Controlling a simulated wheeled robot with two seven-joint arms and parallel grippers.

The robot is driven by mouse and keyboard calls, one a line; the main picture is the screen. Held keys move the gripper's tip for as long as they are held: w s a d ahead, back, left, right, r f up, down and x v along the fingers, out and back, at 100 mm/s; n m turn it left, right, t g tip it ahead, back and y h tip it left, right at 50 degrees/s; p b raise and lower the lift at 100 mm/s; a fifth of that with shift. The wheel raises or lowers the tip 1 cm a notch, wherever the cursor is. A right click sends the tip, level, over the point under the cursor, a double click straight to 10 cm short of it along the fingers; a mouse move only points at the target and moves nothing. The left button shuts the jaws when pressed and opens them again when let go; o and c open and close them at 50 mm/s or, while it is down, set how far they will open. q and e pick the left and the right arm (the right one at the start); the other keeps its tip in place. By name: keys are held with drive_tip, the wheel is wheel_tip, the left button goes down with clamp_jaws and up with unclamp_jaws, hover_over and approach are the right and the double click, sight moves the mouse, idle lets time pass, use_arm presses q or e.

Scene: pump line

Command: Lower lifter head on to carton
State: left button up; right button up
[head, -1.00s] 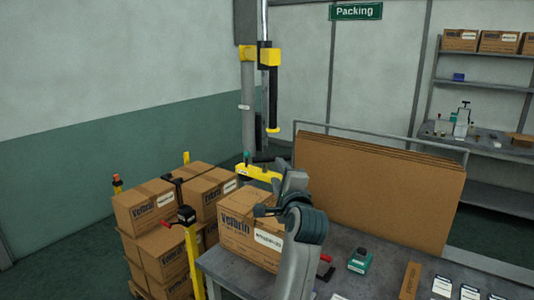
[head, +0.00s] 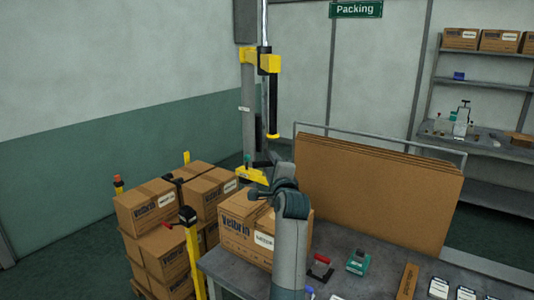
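A brown Velbrin carton (head: 236,236) stands upright on the packing table, partly covered by my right arm. The lifter (head: 249,105) hangs behind it, a grey tube with yellow fittings and a black handle. Its yellow head (head: 252,175) is at about the carton's top edge; my arm hides part of it, and I cannot tell whether it touches the carton. My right gripper (head: 262,186) is at the lifter head, above the carton; its fingers are too small and covered to read. My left gripper is out of view.
Stacked cartons (head: 145,208) stand on a pallet at the left, with a yellow post (head: 193,260) between them and the table (head: 335,268). Flat cardboard sheets (head: 380,190) lean in a rack behind the table. A red-handled tool (head: 320,267) and a green device (head: 359,261) lie right of my arm.

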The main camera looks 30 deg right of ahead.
sight(267, 157)
drive_tip(key=shift+p+x, duration=1.1)
drive_tip(key=shift+x, duration=2.65)
drive_tip(key=shift+f, duration=0.1)
clamp_jaws()
